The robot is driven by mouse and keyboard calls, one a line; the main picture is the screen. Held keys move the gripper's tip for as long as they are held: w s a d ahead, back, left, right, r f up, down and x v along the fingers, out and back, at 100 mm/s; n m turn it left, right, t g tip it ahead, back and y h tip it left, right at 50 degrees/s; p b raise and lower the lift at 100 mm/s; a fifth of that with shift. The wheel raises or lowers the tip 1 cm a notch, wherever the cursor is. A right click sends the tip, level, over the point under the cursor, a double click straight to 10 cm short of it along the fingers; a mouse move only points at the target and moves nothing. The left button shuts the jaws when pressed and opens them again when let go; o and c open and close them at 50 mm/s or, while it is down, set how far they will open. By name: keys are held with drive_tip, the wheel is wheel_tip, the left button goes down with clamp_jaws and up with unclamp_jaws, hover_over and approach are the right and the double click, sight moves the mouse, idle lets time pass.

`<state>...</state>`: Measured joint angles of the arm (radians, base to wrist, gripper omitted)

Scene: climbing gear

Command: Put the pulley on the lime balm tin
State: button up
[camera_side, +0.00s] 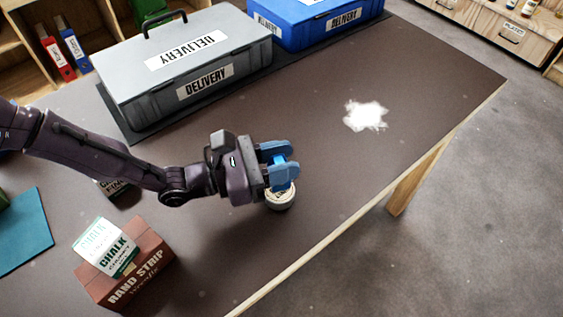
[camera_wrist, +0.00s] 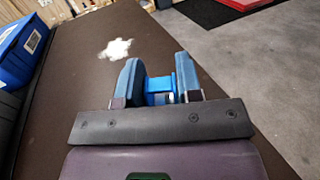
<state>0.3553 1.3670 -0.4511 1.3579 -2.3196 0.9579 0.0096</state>
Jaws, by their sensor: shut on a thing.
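My gripper (camera_side: 286,160) is low over the table near its front edge, its two blue-grey fingers shut on a bright blue piece, the pulley (camera_side: 278,159). The wrist view also shows the pulley (camera_wrist: 160,85) between the fingers (camera_wrist: 159,76), which hide part of it. A small round tin (camera_side: 281,199) with a pale lid stands on the table just below the gripper in the side view. The gripper covers the tin's upper part. I cannot tell whether the pulley touches the lid. The tin is not visible in the wrist view.
A grey delivery case (camera_side: 187,70) and a blue one (camera_side: 325,20) stand at the back. A chalk box (camera_side: 107,246) sits on a red-brown box (camera_side: 130,272) at the front left. White powder (camera_side: 366,115) lies at the right. The table is clear around the tin.

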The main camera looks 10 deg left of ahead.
drive_tip(key=shift+f, duration=0.7)
drive_tip(key=shift+f, duration=0.2)
drive_tip(key=o, duration=0.9)
drive_tip(key=shift+o, duration=0.2)
